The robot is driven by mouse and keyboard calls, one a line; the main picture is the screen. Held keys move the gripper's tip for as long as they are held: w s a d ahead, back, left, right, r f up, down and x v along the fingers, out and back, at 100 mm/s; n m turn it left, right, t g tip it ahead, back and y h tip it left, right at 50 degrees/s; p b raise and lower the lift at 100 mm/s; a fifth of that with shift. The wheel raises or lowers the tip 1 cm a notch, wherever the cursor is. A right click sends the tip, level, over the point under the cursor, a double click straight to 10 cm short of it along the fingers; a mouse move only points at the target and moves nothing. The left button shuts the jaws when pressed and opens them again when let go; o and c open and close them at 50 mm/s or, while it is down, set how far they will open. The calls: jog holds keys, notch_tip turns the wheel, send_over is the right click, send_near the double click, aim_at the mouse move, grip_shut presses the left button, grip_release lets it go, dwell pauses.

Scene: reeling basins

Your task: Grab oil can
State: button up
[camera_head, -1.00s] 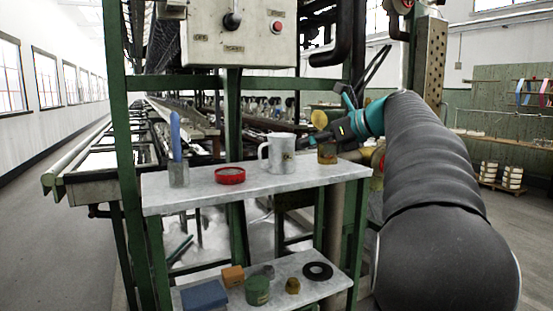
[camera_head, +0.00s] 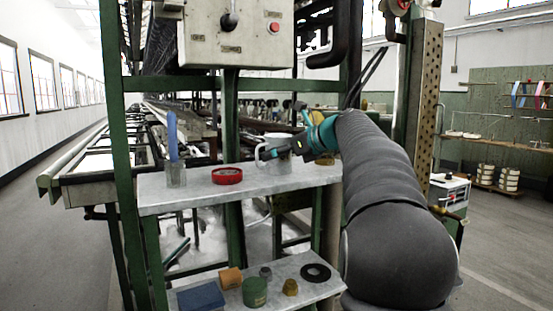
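A pale metal mug-like can (camera_head: 284,166) with a side handle stands on the upper shelf, partly hidden by my gripper. A yellow-brown vessel (camera_head: 325,160) stands to its right, mostly hidden behind my arm. I cannot tell for sure which of the two is the oil can. My gripper (camera_head: 268,152) reaches in from the right and points left, across the front of the pale can near its handle. Whether it touches the can is not clear. The finger opening is too small and dark to read.
The upper shelf (camera_head: 265,188) also holds a red round tin (camera_head: 227,176) and a metal cup (camera_head: 176,176) with a blue-handled tool. The lower shelf carries several small items, including a blue block (camera_head: 201,296) and a black ring (camera_head: 316,272). A green post stands left of the shelves.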

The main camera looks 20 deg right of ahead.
jog(key=c, duration=1.5)
jog(key=shift+r, duration=0.25)
